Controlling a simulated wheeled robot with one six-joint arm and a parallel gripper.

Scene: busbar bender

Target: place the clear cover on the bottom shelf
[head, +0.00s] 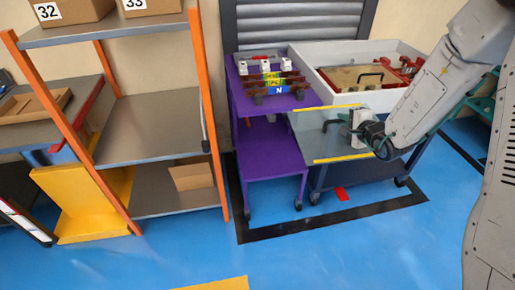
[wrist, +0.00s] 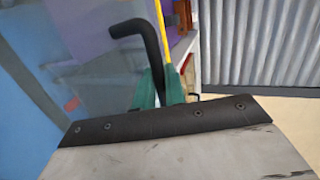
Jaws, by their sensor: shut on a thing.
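The clear cover (head: 318,133) is a see-through panel with yellow strips along two edges. My gripper (head: 357,128) is at its right part and holds it in the air in front of the carts. In the wrist view the green fingers (wrist: 160,88) are shut on the cover's black bent handle (wrist: 145,38); the clear panel (wrist: 85,60) spreads to the left. The orange-post rack (head: 122,130) at left has a grey bottom shelf (head: 150,205) with a cardboard piece (head: 192,177) on it. The purple cart (head: 240,115) has a low purple shelf (head: 270,160).
The purple cart's top carries dark bars with white-topped posts (head: 272,80). A white-walled tray (head: 330,58) with red parts stands behind the cover. A yellow panel (head: 85,200) leans at the rack's left.

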